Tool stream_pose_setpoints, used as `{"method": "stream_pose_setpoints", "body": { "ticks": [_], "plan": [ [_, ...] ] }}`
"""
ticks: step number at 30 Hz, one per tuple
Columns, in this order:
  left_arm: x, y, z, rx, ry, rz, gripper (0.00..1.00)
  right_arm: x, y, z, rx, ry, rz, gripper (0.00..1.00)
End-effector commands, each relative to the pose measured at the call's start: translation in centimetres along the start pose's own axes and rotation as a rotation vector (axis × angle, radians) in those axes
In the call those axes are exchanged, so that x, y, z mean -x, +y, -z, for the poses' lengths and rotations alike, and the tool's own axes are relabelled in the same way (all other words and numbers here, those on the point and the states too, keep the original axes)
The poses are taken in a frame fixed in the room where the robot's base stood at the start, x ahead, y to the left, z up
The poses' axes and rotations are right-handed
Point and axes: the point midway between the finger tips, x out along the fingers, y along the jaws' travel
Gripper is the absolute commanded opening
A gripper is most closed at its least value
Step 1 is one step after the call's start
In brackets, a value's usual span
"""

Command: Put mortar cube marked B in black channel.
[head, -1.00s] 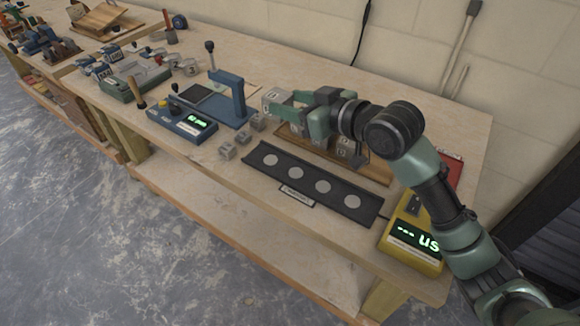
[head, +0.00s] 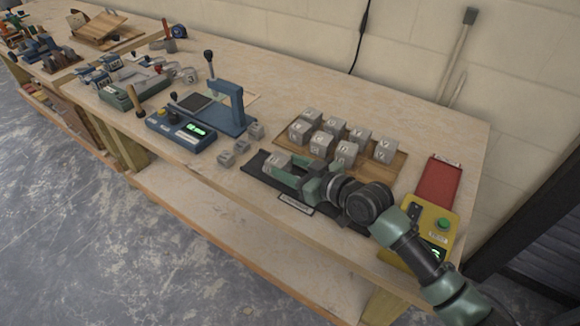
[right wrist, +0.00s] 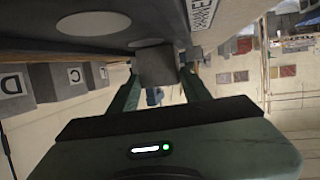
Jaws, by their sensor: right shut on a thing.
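My right gripper (head: 284,170) is shut on a grey mortar cube (head: 276,160) above the left end of the black channel (head: 254,164). I cannot read the cube's mark. The arm hides much of the channel. In the right wrist view the held cube (right wrist: 155,66) sits between the fingers, close by the channel's dark edge (right wrist: 120,44); whether it touches is unclear. Pale round spots on the channel show there too. My left gripper is not in view.
Several grey cubes stand on a wooden board (head: 375,168) behind the channel. Small cubes (head: 242,147) stand left of it. A blue press (head: 232,105), a yellow device (head: 428,226) and a red plate (head: 438,180) stand nearby.

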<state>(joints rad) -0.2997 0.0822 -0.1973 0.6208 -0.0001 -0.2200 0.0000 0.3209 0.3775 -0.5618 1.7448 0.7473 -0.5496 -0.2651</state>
Motion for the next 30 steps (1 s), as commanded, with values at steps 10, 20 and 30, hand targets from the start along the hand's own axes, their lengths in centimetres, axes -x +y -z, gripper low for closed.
{"method": "stream_pose_setpoints", "body": {
  "ticks": [10,20,30],
  "plan": [
    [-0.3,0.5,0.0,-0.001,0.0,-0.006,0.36,-0.1,0.0,-0.3,0.0,0.0,0.0,0.5],
    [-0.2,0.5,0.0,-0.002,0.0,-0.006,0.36,-0.1,0.0,-0.3,-0.001,-0.001,0.0,0.7],
    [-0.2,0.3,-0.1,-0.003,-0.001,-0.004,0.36,3.5,0.0,-0.1,0.002,-0.003,0.0,0.7]
  ]
}}
